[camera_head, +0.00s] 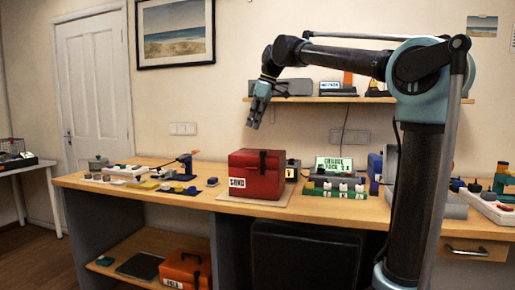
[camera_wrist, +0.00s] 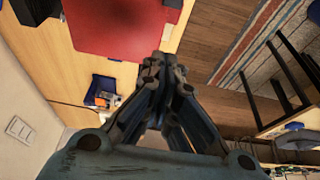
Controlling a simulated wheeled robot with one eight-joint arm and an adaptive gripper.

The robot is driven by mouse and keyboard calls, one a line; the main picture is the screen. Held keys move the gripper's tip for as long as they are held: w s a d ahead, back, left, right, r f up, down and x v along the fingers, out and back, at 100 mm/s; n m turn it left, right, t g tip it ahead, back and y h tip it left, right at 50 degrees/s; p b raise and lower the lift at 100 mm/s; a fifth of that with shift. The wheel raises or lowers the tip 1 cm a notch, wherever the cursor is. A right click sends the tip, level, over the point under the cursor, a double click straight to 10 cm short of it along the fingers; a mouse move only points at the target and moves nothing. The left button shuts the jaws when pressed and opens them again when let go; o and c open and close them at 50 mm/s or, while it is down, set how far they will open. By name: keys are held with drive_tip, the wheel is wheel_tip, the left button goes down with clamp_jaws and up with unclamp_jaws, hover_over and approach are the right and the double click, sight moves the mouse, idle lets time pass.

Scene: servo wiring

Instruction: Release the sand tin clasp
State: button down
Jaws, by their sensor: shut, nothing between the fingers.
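The red sand tin (camera_head: 252,183) stands upright on the workbench, with a pale label on its front at the lower left. Its black clasp (camera_head: 262,161) shows at the upper front, over the lid seam; it looks shut, but it is small. My gripper (camera_head: 252,124) is above the bench, up and slightly left of the tin, pointing down and touching nothing. In the wrist view my gripper (camera_wrist: 153,62) is shut and empty. The tin's red top (camera_wrist: 110,28) lies beyond the fingertips at the upper left. The clasp cannot be made out there.
An orange box (camera_head: 185,271) with a black clasp sits on the lower shelf. Small parts (camera_head: 150,184) lie on the bench left of the tin. A green terminal block (camera_head: 335,190) and display (camera_head: 334,164) stand at its right. A wall shelf (camera_head: 350,99) is behind my arm.

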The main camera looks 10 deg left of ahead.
sight(252, 156)
drive_tip(key=shift+w+a, duration=0.1)
idle(0.3)
drive_tip(key=x, duration=1)
drive_tip(key=d, duration=0.2)
drive_tip(key=shift+d+r, duration=0.1)
drive_tip(key=shift+d, duration=0.95)
drive_tip(key=shift+d, duration=0.1)
